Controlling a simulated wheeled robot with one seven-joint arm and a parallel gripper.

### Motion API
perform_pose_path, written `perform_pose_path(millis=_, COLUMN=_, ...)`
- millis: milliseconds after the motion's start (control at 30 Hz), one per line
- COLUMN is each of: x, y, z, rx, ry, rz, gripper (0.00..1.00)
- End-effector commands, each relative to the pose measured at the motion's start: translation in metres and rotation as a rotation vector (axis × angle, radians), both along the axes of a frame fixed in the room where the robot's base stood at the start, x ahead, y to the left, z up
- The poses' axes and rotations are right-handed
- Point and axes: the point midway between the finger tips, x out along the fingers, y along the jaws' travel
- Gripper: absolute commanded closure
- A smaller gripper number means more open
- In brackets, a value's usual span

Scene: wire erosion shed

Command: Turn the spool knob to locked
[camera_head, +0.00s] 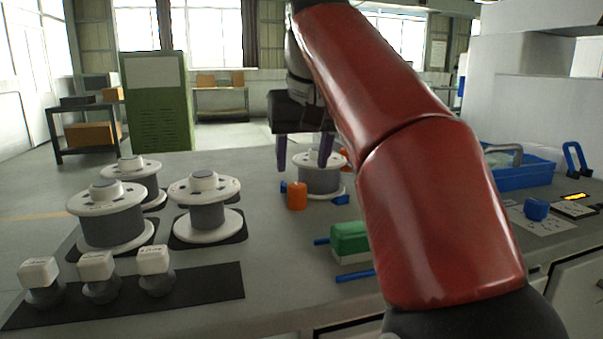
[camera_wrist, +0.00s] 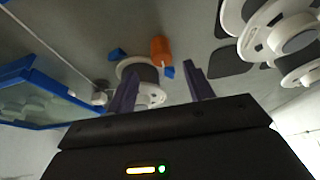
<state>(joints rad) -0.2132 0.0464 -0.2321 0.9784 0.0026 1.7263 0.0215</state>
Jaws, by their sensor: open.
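A white-flanged spool with a grey winding (camera_head: 318,180) stands on the bench behind an orange cylinder (camera_head: 296,196). It also shows in the wrist view (camera_wrist: 138,71), partly covered by a finger. My gripper (camera_head: 303,166) is open and empty, fingers pointing down, above or near this spool; the exact gap cannot be told. Its fingers also show in the wrist view (camera_wrist: 161,70). A blue knob (camera_head: 536,210) sits on a white marked plate at the right of the bench, away from my gripper. I cannot tell which part is the spool knob or its setting.
Several larger spools (camera_head: 108,225) stand on dark pads at left. White-topped pots (camera_head: 95,267) line a black mat in front. A green block (camera_head: 349,240) and blue rods lie near my arm. A blue tray (camera_head: 525,178) is at right.

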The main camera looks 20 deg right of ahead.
Motion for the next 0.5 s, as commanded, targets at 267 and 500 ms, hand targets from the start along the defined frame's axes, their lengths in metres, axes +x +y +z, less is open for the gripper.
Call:
perform_pose_path(millis=267, x=0.008, y=0.004, z=-0.022, rx=0.000, ry=0.001, rz=-0.009, gripper=0.48)
perform_pose_path(millis=500, x=0.023, y=0.004, z=-0.057, rx=0.000, ry=0.001, rz=-0.007, gripper=0.48)
